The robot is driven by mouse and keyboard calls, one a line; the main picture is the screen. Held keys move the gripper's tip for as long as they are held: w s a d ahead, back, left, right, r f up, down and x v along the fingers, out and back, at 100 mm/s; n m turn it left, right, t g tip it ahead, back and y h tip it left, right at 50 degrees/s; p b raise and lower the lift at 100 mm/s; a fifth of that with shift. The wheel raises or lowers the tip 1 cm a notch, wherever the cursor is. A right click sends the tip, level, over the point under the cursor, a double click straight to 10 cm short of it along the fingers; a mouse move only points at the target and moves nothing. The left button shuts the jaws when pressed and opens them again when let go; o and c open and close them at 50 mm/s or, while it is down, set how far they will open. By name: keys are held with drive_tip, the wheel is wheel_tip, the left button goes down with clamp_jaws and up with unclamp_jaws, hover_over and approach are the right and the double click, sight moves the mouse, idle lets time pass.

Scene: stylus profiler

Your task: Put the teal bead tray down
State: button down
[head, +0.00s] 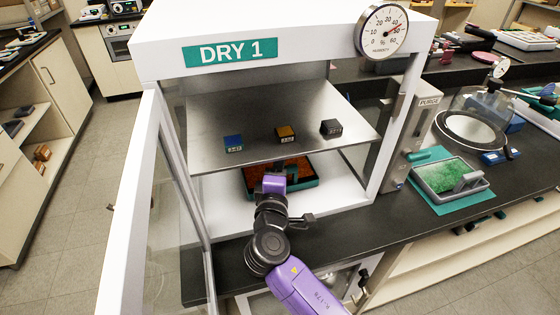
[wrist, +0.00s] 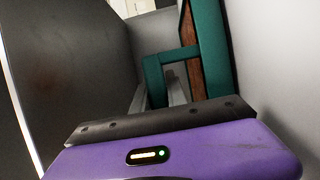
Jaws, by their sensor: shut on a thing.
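The teal bead tray (head: 312,182), with a dark teal rim and orange-brown beads, is inside the lower bay of the open cabinet marked DRY 1, under the metal shelf. My gripper (head: 280,177) reaches in from the front and is shut on the tray's teal handle. The wrist view shows the teal rim of the tray (wrist: 210,50) and the handle between the grey fingers (wrist: 170,92). The tray's back part is hidden by the shelf. I cannot tell whether its underside touches the cabinet floor.
The metal shelf (head: 230,110) above holds blue (head: 233,141), orange (head: 285,133) and black (head: 331,127) blocks. The glass door (head: 150,200) stands open at left. A grey tray of green beads (head: 447,176) sits on a teal mat at right. Bare cabinet floor (head: 225,215) shows in front.

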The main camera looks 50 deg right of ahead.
drive_tip(key=shift+f, duration=0.15)
drive_tip(key=shift+f, duration=0.15)
drive_tip(key=c, duration=1.3)
unclamp_jaws()
drive_tip(key=shift+r, duration=0.25)
drive_tip(key=b+v, duration=0.2)
drive_tip(key=v, duration=1)
drive_tip(key=shift+a, duration=0.1)
drive_tip(key=shift+f, duration=0.1)
